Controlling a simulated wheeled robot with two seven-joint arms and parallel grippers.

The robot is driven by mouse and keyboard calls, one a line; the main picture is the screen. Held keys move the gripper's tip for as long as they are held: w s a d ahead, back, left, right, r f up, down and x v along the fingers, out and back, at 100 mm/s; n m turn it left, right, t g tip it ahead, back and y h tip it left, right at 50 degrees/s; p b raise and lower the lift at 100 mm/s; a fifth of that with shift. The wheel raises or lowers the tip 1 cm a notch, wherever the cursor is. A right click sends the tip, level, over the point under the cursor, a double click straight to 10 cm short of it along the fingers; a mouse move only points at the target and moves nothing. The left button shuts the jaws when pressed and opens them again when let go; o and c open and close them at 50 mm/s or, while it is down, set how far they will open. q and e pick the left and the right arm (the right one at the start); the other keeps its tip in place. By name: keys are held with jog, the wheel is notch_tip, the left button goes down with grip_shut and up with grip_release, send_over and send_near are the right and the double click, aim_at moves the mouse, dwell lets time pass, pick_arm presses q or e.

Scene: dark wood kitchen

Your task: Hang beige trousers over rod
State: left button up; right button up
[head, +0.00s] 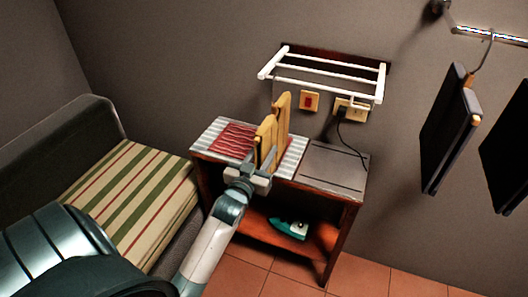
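The beige trousers (267,140) stand upright as stiff, folded yellowish panels above the small wooden table. My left gripper (259,171) reaches up from below and appears shut on their lower edge; its fingertips are partly hidden by the cloth. The white rack of rods (327,68) is fixed to the wall behind and above the table. The trousers' top is near the rack's lower left in the picture, with no clear contact between them. My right gripper is not in view.
The table (345,190) bears a red cloth (231,139) on a striped cover. A teal iron (290,229) lies on its shelf. A cable hangs from the wall socket (351,109). A striped seat (130,195) is at left; dark hanging garments (448,130) are at right.

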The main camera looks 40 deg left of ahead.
pick_arm(q)
jog(key=shift+o, duration=0.9)
jog(key=shift+f, duration=0.1)
jog(key=shift+s, duration=0.1)
jog(key=shift+s+d+f, duration=0.1)
jog(key=shift+s, duration=0.4)
jog(key=b+v, duration=0.4)
jog(key=v, duration=1.2)
jog(key=shift+d+b, duration=0.2)
jog(key=shift+b, duration=0.2)
jog(key=shift+s, duration=0.1)
